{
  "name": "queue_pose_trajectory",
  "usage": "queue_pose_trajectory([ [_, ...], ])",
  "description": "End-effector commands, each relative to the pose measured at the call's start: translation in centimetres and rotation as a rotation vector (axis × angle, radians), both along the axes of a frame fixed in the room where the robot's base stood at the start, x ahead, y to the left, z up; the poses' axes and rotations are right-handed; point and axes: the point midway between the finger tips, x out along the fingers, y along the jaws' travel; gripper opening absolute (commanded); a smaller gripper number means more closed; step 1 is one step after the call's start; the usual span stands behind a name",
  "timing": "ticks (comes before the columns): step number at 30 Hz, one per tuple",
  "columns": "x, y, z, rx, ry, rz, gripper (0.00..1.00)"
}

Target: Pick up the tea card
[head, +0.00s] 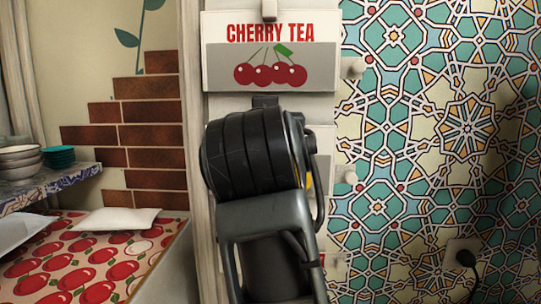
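A tea card (270,52) with red "CHERRY TEA" lettering and several cherries on a grey band hangs upright on a pale board at top centre. I cannot make out my gripper's fingers in this view.
Round pale knobs (352,68) stick out at the board's right edge, beside a patterned tile wall (440,130). At left are a shelf (50,184) with stacked bowls (20,160), brickwork (150,105) and a white cushion (118,219) on a cherry-print surface (85,262).

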Motion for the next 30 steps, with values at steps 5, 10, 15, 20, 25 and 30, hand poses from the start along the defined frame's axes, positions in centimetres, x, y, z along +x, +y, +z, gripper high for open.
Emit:
queue_pose_trajectory([
  [5,-0.03,-0.01,0.0,0.0,0.0,0.0,0.48],
  [10,-0.04,-0.01,0.0,0.0,0.0,0.0,0.31],
  [15,-0.04,-0.01,0.0,0.0,0.0,0.0,0.15],
  [20,-0.05,-0.01,0.0,0.0,0.0,0.0,0.0],
  [25,-0.05,0.0,0.0,0.0,0.0,0.0,0.0],
  [30,-0.05,0.0,0.02,0.0,-0.001,0.0,0.0],
])
